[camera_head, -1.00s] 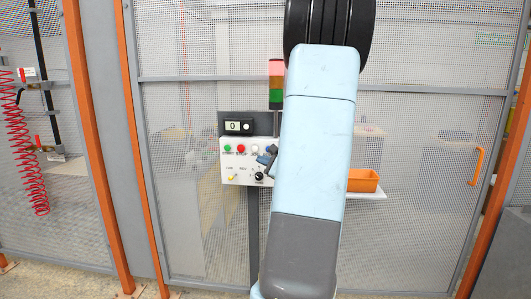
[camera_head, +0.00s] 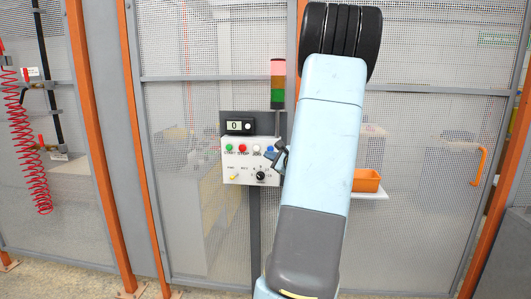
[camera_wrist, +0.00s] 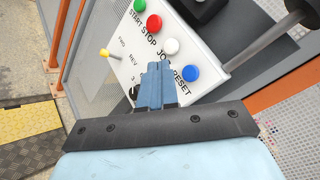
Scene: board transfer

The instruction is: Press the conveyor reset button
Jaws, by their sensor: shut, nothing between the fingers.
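A white control panel (camera_head: 238,177) carries a row of green, red, white and blue buttons. The blue button (camera_wrist: 190,70) is labelled RESET and shows fully in the wrist view; in the head view it is small (camera_head: 270,149), close beside my gripper. My gripper (camera_wrist: 156,67) is shut and empty. In the wrist view its tips appear over the panel, left of the blue button and below the white JOG button (camera_wrist: 171,46). In the head view my gripper (camera_head: 277,156) is at the panel's right edge. I cannot tell whether the tips touch the panel.
A small display reading 0 (camera_head: 239,126) sits above the panel, with a signal tower (camera_head: 278,82) beside it. An orange bin (camera_head: 367,181) stands on a shelf at right. Mesh fencing is behind.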

